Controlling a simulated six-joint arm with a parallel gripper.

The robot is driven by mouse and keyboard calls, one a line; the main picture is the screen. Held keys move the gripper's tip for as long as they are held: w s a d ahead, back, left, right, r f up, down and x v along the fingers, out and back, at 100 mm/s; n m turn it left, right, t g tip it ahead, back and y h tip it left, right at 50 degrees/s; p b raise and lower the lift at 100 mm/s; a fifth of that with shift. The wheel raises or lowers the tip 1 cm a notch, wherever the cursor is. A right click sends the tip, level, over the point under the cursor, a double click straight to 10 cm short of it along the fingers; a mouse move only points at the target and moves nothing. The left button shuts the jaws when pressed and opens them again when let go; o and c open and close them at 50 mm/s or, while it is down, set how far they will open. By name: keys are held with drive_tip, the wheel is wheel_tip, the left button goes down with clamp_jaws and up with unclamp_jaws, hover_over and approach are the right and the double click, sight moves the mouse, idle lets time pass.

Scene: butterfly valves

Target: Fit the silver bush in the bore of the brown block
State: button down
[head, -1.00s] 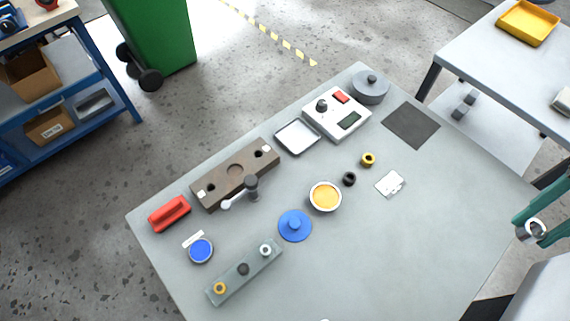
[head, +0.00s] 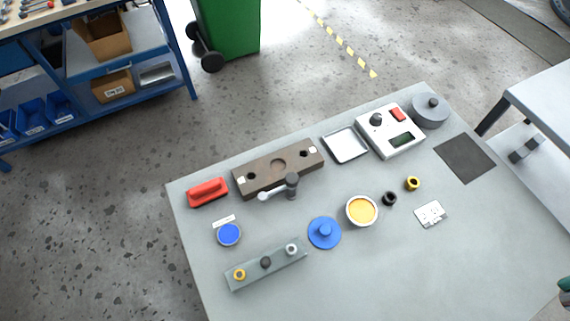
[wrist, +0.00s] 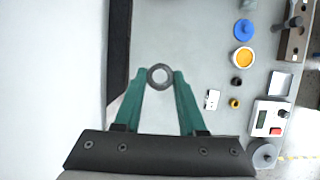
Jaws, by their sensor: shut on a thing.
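My gripper (wrist: 160,78) has green fingers and is shut on a silver bush (wrist: 160,66), a ring with its open hole facing the wrist camera. It is held clear of the brown block, over the other end of the table. In the head view only a sliver of a green finger shows at the right edge, and the held bush is out of view. The brown block (head: 268,181) lies near the table's far left edge, with a round recess mid-length, a dark hole on each side and white patches near its ends. Part of the brown block (wrist: 291,48) shows at the wrist view's right.
A grey lever tool (head: 291,183) stands at the block's near side. A rack (head: 278,262) holds several rings, one silver. A red handle (head: 208,192), white tray (head: 345,145), orange-filled bowl (head: 362,210) and blue disc (head: 324,233) stand around. The table's near right is clear.

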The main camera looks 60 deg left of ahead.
drive_tip(key=a+f+n+t+h, duration=0.15)
drive_tip(key=a+f+n, duration=0.25)
drive_tip(key=a+n, duration=0.45)
drive_tip(key=a+f+n+t+h, duration=0.1)
drive_tip(key=a+f+n+t, duration=0.25)
drive_tip(key=a+n, duration=0.5)
drive_tip(key=a+f+n+t+h, duration=0.15)
drive_tip(key=a+f+n, duration=0.25)
drive_tip(key=a+n, duration=0.45)
drive_tip(key=s+a+f+n+y, duration=0.2)
drive_tip(key=s+a+n, duration=0.3)
drive_tip(key=s+a, duration=0.2)
drive_tip(key=s+a+f+n+t+y, duration=0.1)
drive_tip(key=s+a+f+n+y, duration=0.1)
drive_tip(key=s+a+n, duration=0.4)
drive_tip(key=s+a+f+n+y, duration=0.2)
drive_tip(key=s+a+f+n, duration=0.2)
drive_tip(key=s+a, duration=0.3)
drive_tip(key=shift+s+a+f+n+t, duration=0.1)
drive_tip(key=shift+a+n, duration=0.1)
drive_tip(key=shift+a, duration=0.45)
drive_tip(key=shift+s+a+r+n+t, duration=0.15)
drive_tip(key=shift+a+n, duration=0.1)
drive_tip(key=shift+a, duration=0.4)
drive_tip(key=shift+s+a+f+n+t, duration=0.1)
drive_tip(key=shift+a+f+n, duration=0.1)
drive_tip(key=shift+a, duration=0.45)
drive_tip(key=shift+s+a, duration=0.1)
drive_tip(key=shift+s, duration=0.15)
drive_tip(key=shift+f, duration=1.8)
